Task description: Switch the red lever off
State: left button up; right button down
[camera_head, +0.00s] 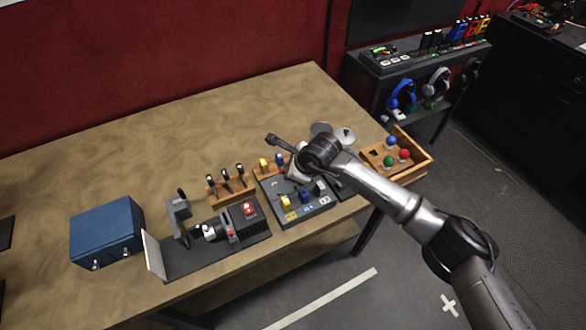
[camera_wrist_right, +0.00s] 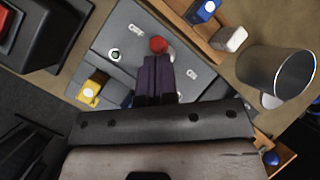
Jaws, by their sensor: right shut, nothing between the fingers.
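The red lever's round knob (camera_wrist_right: 158,45) shows in the right wrist view, on a grey panel (camera_wrist_right: 125,45) with small printed labels and a green ring mark. My right gripper (camera_wrist_right: 157,62) is shut and empty. Its dark fingertips are right at the near side of the red knob; I cannot tell whether they touch. In the head view the right arm reaches in from the right over the lever panel (camera_head: 318,215), and the wrist hides the red lever there. A yellow lever (camera_wrist_right: 92,88) stands on the same panel. My left gripper is not in view.
A red button box (camera_head: 248,208) and a vise-like device (camera_head: 180,215) sit left of the panel, then a blue box (camera_head: 105,232). A wooden rack with switches (camera_head: 226,182) stands behind. A metal cup (camera_wrist_right: 275,75) and a wooden tray of coloured balls (camera_head: 425,160) are right.

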jog(key=shift+r, duration=0.15)
jog(key=shift+r+p, duration=0.4)
jog(key=shift+r, duration=0.25)
jog(key=shift+r, duration=0.1)
